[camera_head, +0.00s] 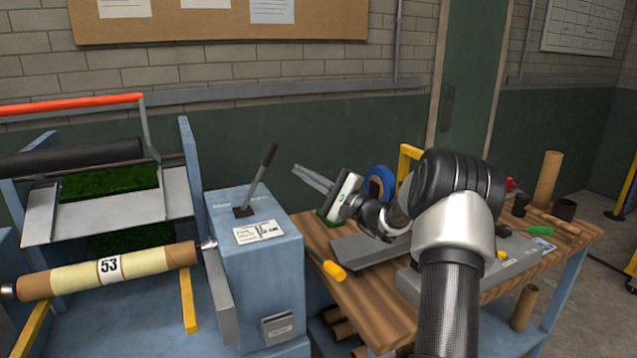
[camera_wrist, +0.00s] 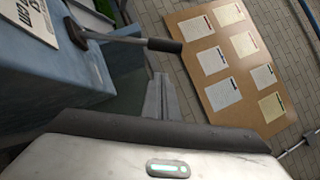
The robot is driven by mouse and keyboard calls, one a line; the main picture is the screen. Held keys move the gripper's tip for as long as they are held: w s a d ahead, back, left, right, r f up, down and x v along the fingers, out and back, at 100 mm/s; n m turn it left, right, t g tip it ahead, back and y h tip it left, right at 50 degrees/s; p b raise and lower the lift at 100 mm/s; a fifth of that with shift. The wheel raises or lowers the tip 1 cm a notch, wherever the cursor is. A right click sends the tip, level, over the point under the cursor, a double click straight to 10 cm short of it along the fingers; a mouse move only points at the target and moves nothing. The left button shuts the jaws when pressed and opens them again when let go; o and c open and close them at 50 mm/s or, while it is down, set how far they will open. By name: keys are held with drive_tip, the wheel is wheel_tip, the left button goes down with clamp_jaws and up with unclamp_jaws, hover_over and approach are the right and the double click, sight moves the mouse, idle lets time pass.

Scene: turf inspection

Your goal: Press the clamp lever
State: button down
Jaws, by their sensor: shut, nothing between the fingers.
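The clamp lever (camera_head: 262,172) is a thin metal rod with a dark grip, rising from a slot on top of the blue machine box (camera_head: 262,270). It leans up and to the right in the head view. My gripper (camera_head: 297,172) is to the right of the lever, its fingers together and empty, pointing left towards it. In the wrist view the lever (camera_wrist: 135,39) crosses the upper left, its dark grip just beyond my fingertips (camera_wrist: 160,80). A gap seems to remain between fingers and lever; I cannot tell its depth.
A roller marked 53 (camera_head: 110,268) and green turf (camera_head: 110,183) are on the blue frame at left. The wooden workbench (camera_head: 375,308) under my arm holds a yellow-handled tool (camera_head: 333,270), blue tape (camera_head: 381,180) and cardboard tubes (camera_head: 548,178). A noticeboard (camera_wrist: 245,65) hangs on the wall behind.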

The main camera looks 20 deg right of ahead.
sight(271, 157)
drive_tip(key=a, duration=0.1)
drive_tip(key=w+a+r, duration=0.1)
drive_tip(key=a, duration=0.1)
drive_tip(key=w+a+r, duration=0.1)
drive_tip(key=shift+w+a+r, duration=0.15)
drive_tip(key=shift+w+r, duration=0.05)
drive_tip(key=shift+r, duration=0.05)
drive_tip(key=shift+a+r+n+g+b, duration=0.55)
drive_tip(key=shift+a+r+n, duration=0.2)
drive_tip(key=shift+a+n, duration=0.25)
drive_tip(key=a+r+n+g+h+b, duration=0.2)
drive_tip(key=a+n+b, duration=0.4)
drive_tip(key=a, duration=0.9)
drive_tip(key=n+g+h, duration=0.1)
drive_tip(key=n+g, duration=0.1)
drive_tip(key=shift+r+n+h+b, duration=0.15)
drive_tip(key=shift+n+h+b, duration=0.15)
drive_tip(key=shift+b, duration=0.05)
